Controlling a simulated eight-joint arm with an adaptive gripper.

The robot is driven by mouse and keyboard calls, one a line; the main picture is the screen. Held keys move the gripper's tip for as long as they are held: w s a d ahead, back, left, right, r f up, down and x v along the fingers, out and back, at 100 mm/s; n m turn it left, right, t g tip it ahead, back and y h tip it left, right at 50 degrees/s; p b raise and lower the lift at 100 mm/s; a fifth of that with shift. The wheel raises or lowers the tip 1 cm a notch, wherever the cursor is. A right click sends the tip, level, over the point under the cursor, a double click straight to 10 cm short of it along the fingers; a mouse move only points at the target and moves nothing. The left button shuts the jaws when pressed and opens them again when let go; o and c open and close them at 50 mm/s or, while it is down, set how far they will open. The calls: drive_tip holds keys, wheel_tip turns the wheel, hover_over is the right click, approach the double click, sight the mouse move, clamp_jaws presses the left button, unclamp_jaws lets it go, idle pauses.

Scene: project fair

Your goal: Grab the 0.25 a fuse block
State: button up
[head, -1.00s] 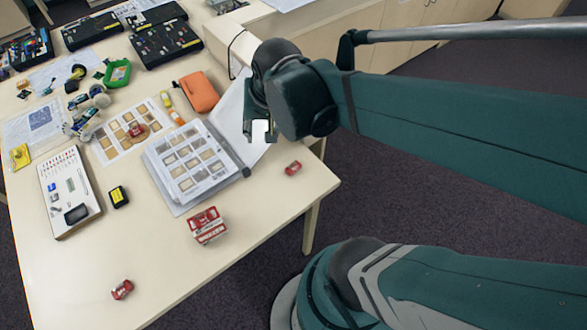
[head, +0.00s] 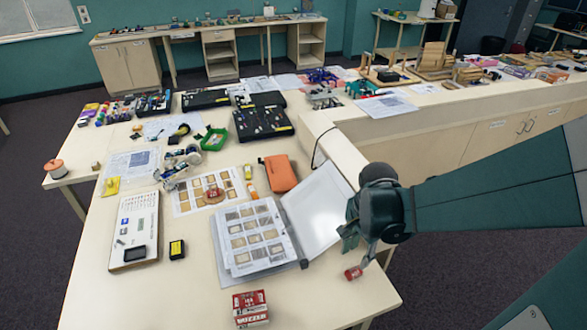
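A small red block (head: 353,272) lies on the table near its front right corner, just right of the binder. Another small red block (head: 213,192) sits on the printed sheet left of the binder. The print on both is too small to read, so I cannot tell which is the 0.25 A fuse block.
The open binder (head: 232,268) fills the middle of the table. A red and white box (head: 250,308) stands at the front. A white board (head: 135,230), a black and yellow box (head: 177,249) and an orange pouch (head: 280,173) lie around. The front left is clear.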

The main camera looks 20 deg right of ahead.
sight(356, 271)
drive_tip(key=shift+s+d+f+m, duration=0.3)
drive_tip(key=shift+f+m, duration=0.1)
drive_tip(key=shift+f, duration=0.2)
drive_tip(key=shift+w+f, duration=0.1)
drive_tip(key=shift+f, duration=1.2)
drive_tip(key=shift+f+b, duration=0.1)
drive_tip(key=shift+b, duration=0.2)
drive_tip(key=shift+w+d+f+b, duration=0.1)
drive_tip(key=shift+f+b, duration=0.1)
drive_tip(key=shift+f, duration=1.05)
drive_tip(key=shift+d+f+b, duration=0.1)
drive_tip(key=shift+f+b, duration=0.05)
drive_tip(key=shift+f, duration=1.05)
drive_tip(key=shift+c, duration=0.3)
drive_tip(key=c, duration=0.9)
